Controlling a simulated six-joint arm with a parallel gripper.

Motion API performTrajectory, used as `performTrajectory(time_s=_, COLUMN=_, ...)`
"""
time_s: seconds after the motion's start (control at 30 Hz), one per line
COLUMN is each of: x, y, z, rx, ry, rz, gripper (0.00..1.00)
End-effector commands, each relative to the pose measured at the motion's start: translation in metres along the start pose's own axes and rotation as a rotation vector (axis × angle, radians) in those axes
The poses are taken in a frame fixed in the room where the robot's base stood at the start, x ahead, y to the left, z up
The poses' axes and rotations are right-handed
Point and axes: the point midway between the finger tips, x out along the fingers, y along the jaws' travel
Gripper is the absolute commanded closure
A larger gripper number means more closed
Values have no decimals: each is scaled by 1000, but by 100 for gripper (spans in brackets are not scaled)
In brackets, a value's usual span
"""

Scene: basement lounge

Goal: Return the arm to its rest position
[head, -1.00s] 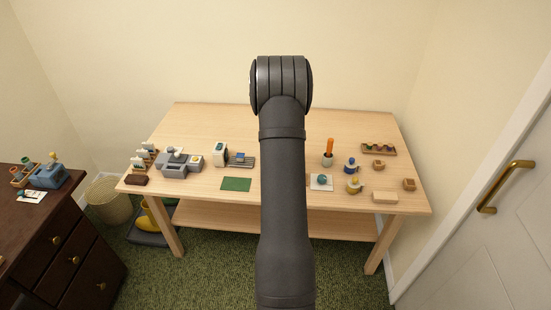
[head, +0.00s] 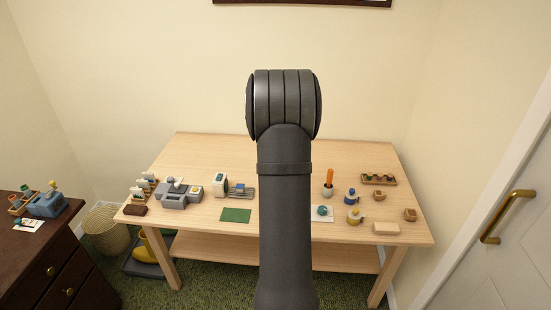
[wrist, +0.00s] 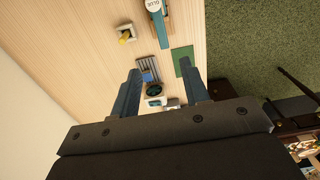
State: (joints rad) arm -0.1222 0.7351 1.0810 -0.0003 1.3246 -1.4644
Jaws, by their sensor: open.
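My arm (head: 285,205) rises upright in the middle of the head view, in front of the wooden table (head: 205,150). My gripper does not show in the head view. In the wrist view my gripper (wrist: 161,68) has its two blue fingers spread apart, with nothing held between them. It points at the tabletop, which also shows in the wrist view (wrist: 85,50). A grey ribbed item, a round dark piece and part of a green mat (wrist: 183,60) show around and beyond the fingertips.
The table holds a grey machine (head: 180,195) at left, a green mat (head: 236,215), an orange stick in a cup (head: 328,185), blue and yellow bottles, and a wooden block (head: 386,228). A dark dresser (head: 60,255) stands left, a white door (head: 500,230) right. The table's back is clear.

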Motion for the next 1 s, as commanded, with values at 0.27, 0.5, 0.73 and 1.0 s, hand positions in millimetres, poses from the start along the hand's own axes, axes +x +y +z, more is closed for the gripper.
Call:
performTrajectory(time_s=0.27, x=-1, y=0, z=0, rx=0, ry=0, rz=0, gripper=58)
performTrajectory(time_s=0.5, x=12, y=0, z=0, rx=0, ry=0, rz=-3, gripper=58)
performTrajectory(time_s=0.73, x=53, y=-1, z=0, rx=0, ry=0, rz=-5, gripper=58)
performTrajectory(time_s=1.0, x=108, y=-1, z=0, rx=1, ry=0, rz=-4, gripper=58)
